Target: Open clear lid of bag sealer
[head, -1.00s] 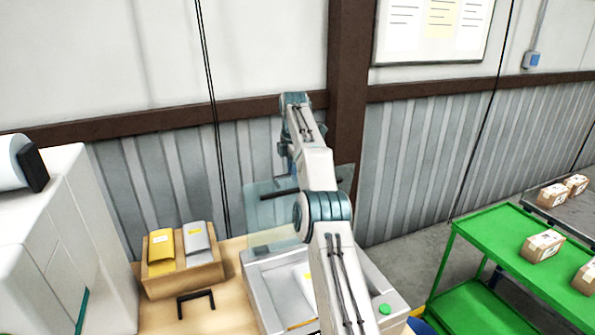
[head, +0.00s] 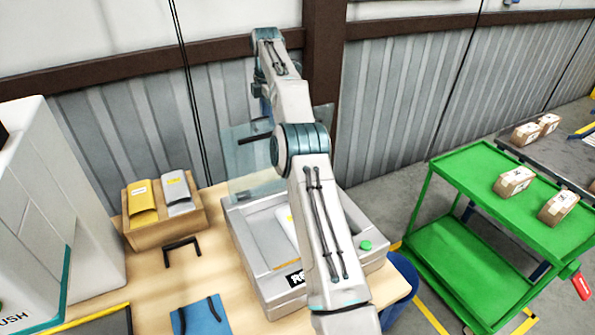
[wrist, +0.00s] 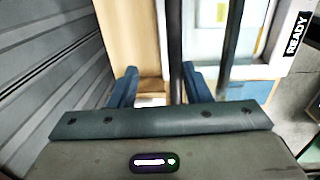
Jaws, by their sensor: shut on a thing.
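The bag sealer (head: 262,290) is a grey box on the wooden table, with a green button and a dark label on its front. Its clear lid (head: 240,180) stands raised, steeply tilted, at the sealer's back edge, partly hidden by my arm. A dark handle bar (head: 254,138) crosses the lid. In the wrist view, my gripper (wrist: 160,88) has its blue fingers on either side of a dark bar (wrist: 175,45), shut on this lid handle. In the head view my arm hides most of the gripper. A pale pouch (head: 286,222) lies in the sealer.
A wooden box (head: 165,230) with yellow and grey pouches stands left of the sealer. A black bracket (head: 182,250) and blue folder (head: 201,316) lie on the table. A corrugated wall (head: 130,130) is close behind. A green cart (head: 470,180) with cartons stands right.

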